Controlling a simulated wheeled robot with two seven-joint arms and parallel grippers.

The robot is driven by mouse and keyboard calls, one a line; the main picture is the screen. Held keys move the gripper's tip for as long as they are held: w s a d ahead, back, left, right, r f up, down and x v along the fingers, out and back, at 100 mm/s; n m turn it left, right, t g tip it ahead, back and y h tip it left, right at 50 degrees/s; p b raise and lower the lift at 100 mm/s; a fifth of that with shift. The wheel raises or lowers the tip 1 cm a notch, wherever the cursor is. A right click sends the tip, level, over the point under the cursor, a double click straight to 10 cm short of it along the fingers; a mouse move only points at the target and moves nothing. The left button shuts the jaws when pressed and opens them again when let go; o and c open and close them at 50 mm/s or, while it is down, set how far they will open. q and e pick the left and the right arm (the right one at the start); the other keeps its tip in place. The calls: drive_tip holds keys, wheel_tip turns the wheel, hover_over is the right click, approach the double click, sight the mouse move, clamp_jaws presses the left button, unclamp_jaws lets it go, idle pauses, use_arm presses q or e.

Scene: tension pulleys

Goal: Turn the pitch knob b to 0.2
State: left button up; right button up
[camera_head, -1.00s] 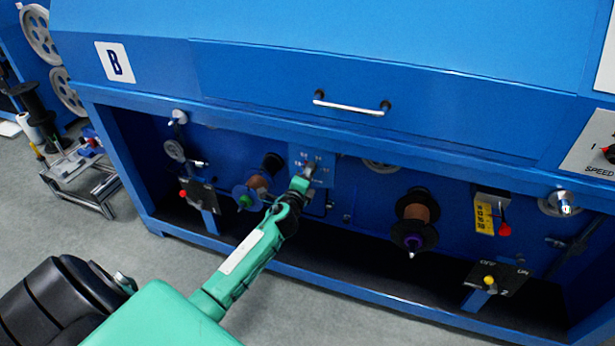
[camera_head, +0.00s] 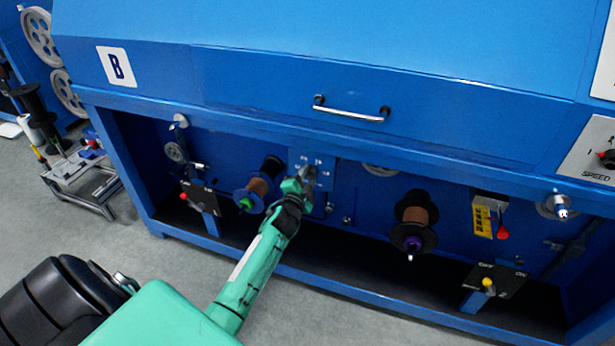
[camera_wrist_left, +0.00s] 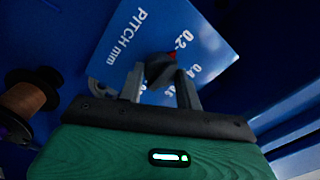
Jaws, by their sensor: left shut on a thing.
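The pitch knob b (camera_wrist_left: 160,70) is a dark knob with a red mark, on a blue dial plate lettered "PITCH mm" (camera_wrist_left: 142,30). In the left wrist view its red mark lies beside the "0.2" label (camera_wrist_left: 184,39); "0.4" is further down the plate. My left gripper (camera_wrist_left: 160,88) has its two grey fingers on either side of the knob and is shut on it. In the head view the left gripper (camera_head: 307,178) reaches the plate (camera_head: 322,165) under the machine's overhang and hides most of the knob. My right gripper is not in view.
A copper spool (camera_head: 262,187) is close left of my left gripper, and another spool (camera_head: 414,220) is to the right. Switch panels (camera_head: 201,197) and (camera_head: 493,285) sit on the lower frame. The overhanging edge (camera_head: 300,135) runs above the arm.

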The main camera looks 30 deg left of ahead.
use_arm(q)
drive_tip(key=shift+n, duration=0.3)
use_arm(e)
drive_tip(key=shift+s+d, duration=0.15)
use_arm(q)
drive_tip(key=o, duration=1)
drive_tip(key=p+v, duration=0.1)
drive_tip(key=v, duration=1.3)
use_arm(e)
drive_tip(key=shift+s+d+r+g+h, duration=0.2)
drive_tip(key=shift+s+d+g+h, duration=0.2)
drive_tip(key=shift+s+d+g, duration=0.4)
use_arm(q)
drive_tip(key=shift+d, duration=0.1)
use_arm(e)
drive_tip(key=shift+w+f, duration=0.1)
